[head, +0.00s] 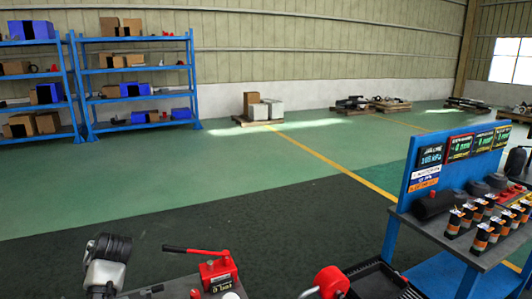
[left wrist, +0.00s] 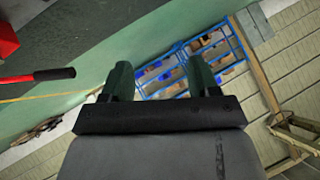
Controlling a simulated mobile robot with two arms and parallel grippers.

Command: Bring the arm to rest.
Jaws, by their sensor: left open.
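My left gripper (left wrist: 160,75) shows in the left wrist view with its two dark fingers apart and nothing between them. In the head view a pale and dark jointed part, which looks like my left arm, stands at the bottom left. It is left of a red hand pump (head: 218,272) with a long red lever, apart from it. Part of the pump (left wrist: 7,40) and its lever (left wrist: 40,76) also show at the left of the wrist view. My right gripper is in neither view.
A red round part (head: 331,282) and a black tray (head: 372,282) are at the bottom centre. A blue-backed bench (head: 408,222) with several small canisters stands at the right. Blue shelves (head: 137,71) stand far off at the left. The floor between is open.

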